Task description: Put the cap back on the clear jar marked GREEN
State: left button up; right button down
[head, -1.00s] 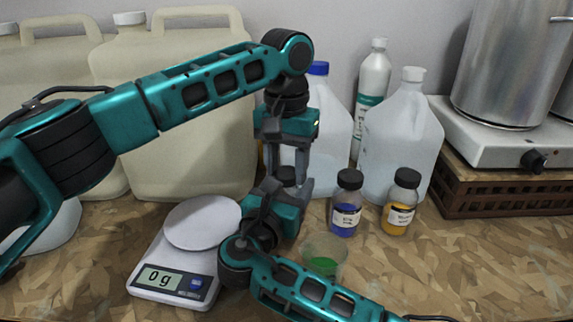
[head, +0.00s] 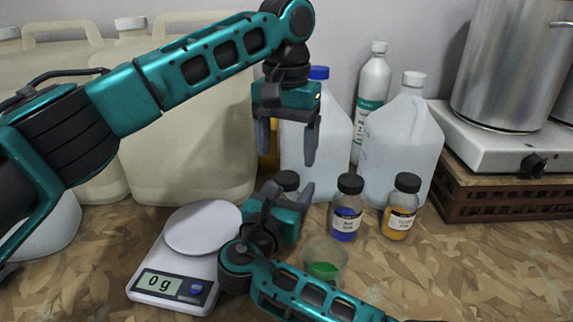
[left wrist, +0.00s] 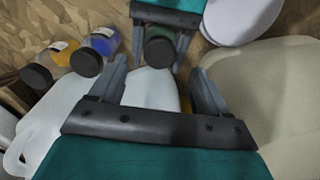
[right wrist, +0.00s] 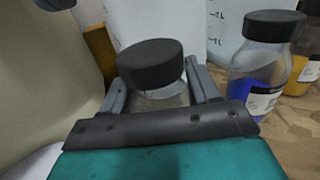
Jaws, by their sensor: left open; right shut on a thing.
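The clear jar (right wrist: 165,97) stands between the fingers of my right gripper (head: 288,192), which is shut on it. Its label is hidden. A black cap (right wrist: 150,65) sits on the jar's mouth; it also shows in the head view (head: 287,178) and the left wrist view (left wrist: 160,50). I cannot tell whether it is fully tightened. My left gripper (head: 286,155) is open and empty, just above the cap and apart from it. In the left wrist view the cap lies beyond the open left fingers.
A small clear bowl of green powder (head: 325,265) stands in front of my right gripper. A blue-powder jar (head: 346,212) and a yellow-powder jar (head: 401,210), both black-capped, stand to the right. A scale (head: 172,284) reading 0 g is at left. Large jugs (head: 402,145) line the back.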

pick_arm(q)
notch_tip(320, 180, up, 7)
dwell(0.4)
pick_arm(e)
jog(key=shift+c, duration=0.9)
grip_release()
pick_arm(q)
jog(key=shift+f, duration=0.15)
pick_arm(e)
jog(key=v, duration=1.3)
